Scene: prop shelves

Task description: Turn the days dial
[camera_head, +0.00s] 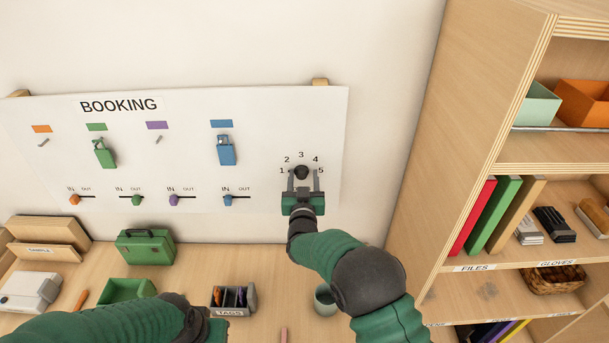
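The days dial (301,172) is a small round black knob on the white booking board (265,145), with the numbers 1 to 5 arched around it. My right gripper (303,181) is at the dial from below. Its two grey fingers stand apart, one on each side of the knob, and look open with a little space beside it. Whether either finger touches the knob cannot be told. The pointer of the dial is not clear. My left arm crosses the bottom left; its fingers are not visible.
The board also carries green (105,154) and blue (226,150) hanging tags and a row of IN/OUT sliders (136,200). Below are a green case (146,246), a tag holder (233,299) and a cup (325,300) near my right arm. A wooden shelf (460,130) stands at right.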

